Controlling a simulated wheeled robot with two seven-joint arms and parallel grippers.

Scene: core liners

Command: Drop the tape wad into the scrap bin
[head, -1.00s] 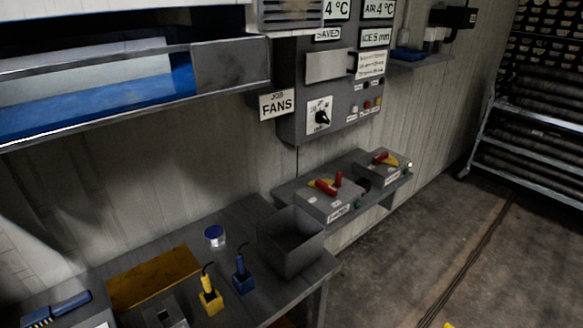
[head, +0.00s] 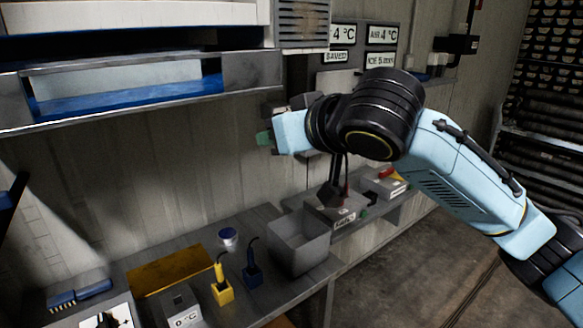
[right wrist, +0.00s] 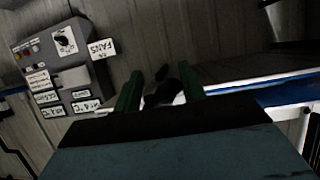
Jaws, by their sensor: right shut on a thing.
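The scrap bin looks to be the grey open box (head: 298,246) at the right end of the bench in the head view. Its inside looks empty. My right gripper (head: 265,138) is in front of the wall, well above the bench, up and left of the bin in the picture. In the right wrist view its green fingers (right wrist: 160,88) are shut on a small dark lump (right wrist: 172,86), which I take as the tape wad. The lump cannot be made out in the head view. My left gripper is not in view.
A yellow-handled tool (head: 222,290) and a blue one (head: 252,270) stand upright left of the bin. A metal shelf (head: 250,72) juts from the wall above. A lower shelf with switch boxes (head: 383,182) lies right of the bin.

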